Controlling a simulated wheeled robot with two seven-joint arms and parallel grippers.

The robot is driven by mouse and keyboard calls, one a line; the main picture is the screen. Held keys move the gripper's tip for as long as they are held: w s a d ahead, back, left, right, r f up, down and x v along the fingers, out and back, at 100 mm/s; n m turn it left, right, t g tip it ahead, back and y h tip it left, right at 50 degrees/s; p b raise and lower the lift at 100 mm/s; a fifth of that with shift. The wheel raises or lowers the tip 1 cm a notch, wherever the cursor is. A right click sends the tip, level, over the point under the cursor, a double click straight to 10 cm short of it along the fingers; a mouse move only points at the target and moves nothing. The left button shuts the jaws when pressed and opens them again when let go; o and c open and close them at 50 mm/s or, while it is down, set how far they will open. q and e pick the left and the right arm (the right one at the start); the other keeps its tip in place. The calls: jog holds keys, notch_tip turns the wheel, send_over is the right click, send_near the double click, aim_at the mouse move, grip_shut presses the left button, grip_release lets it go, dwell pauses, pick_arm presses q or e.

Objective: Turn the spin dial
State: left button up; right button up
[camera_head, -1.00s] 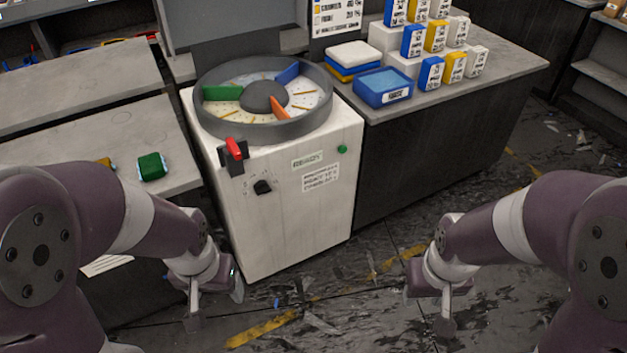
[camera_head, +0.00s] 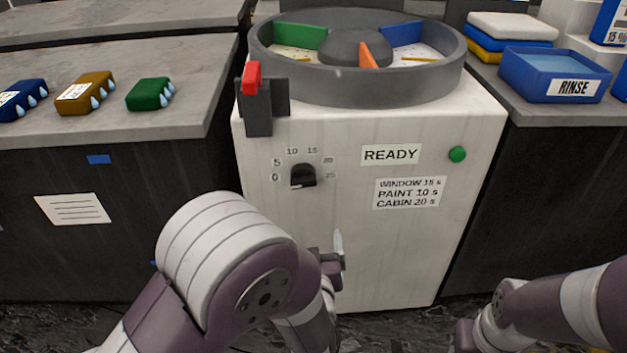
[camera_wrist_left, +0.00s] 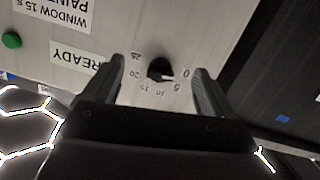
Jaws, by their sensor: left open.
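The spin dial is a black knob (camera_head: 302,176) on the white front of the spin machine (camera_head: 400,250), ringed by numbers from 0 to 25. Its pale pointer mark is at about 0. The dial (camera_wrist_left: 160,68) also shows in the left wrist view, between the two fingers but farther off. My left gripper (camera_head: 339,250) is open and empty, below and right of the dial in the head view, apart from it. My right forearm shows at the lower right, but its gripper's fingers are out of frame.
A red-handled lever (camera_head: 252,78) sits above the dial. A READY label (camera_head: 391,154), a green button (camera_head: 457,154) and a times label (camera_head: 409,192) are to its right. A counter (camera_head: 180,110) with coloured blocks stands left, a blue rinse tray (camera_head: 553,73) right.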

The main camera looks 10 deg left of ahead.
pick_arm(q)
jog(key=n+t+y, duration=0.1)
jog(key=t+y, duration=0.1)
send_near(303, 184)
jog(key=b+x, duration=0.4)
jog(key=x, duration=0.5)
jog(key=shift+w+a+f, duration=0.1)
jog(key=shift+w+f, duration=0.1)
jog(key=shift+w, duration=0.15)
jog(key=shift+w+a+r, duration=0.1)
jog(key=shift+w+r, duration=0.05)
jog(key=shift+w, duration=0.25)
jog(key=c, duration=1)
jog(key=shift+o, duration=0.2)
